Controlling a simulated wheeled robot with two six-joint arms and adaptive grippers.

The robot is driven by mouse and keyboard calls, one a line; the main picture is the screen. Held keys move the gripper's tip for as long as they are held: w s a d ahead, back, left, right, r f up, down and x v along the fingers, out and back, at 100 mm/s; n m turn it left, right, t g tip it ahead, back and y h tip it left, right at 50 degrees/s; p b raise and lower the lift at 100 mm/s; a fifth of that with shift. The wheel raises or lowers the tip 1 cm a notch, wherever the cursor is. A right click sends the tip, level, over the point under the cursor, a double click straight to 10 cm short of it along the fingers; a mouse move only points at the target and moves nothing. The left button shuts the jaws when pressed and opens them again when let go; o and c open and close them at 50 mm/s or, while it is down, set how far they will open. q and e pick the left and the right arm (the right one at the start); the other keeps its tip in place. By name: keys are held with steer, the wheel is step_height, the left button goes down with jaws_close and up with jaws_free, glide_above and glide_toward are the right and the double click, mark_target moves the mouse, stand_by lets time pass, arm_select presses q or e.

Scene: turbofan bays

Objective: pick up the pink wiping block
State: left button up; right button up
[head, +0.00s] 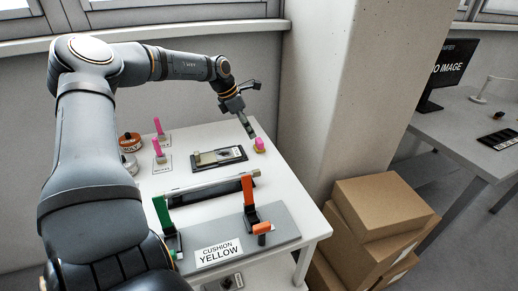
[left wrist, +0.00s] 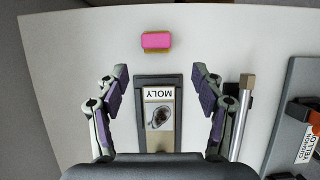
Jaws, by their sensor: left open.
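The pink wiping block (head: 259,144) sits near the far right edge of the white table (head: 207,138). It has a pink top and a yellowish lower part. In the left wrist view the block (left wrist: 156,40) lies beyond the fingertips, roughly centred between them and apart from both. My left gripper (head: 248,128) is above the table, just up and left of the block in the head view. In the left wrist view the left gripper (left wrist: 160,82) is open, with nothing between its purple-padded fingers. My right gripper is not in view.
A dark tray (left wrist: 142,84) with a card marked MOLY lies below the open fingers. Pink uprights (head: 158,125) stand at the left. A pillar (head: 315,90) rises beyond the table.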

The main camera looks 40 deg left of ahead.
mark_target(258, 141)
arm_select(q)
steer(key=x, duration=0.4)
steer(key=shift+w+a, duration=0.1)
steer(key=shift+w, duration=0.05)
steer(key=x, duration=0.2)
steer(key=w+x, duration=0.1)
steer(key=x, duration=0.2)
steer(key=shift+s+r, duration=0.15)
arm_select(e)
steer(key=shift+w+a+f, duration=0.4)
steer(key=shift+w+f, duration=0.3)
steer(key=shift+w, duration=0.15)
arm_select(q)
steer(key=c, duration=1.2)
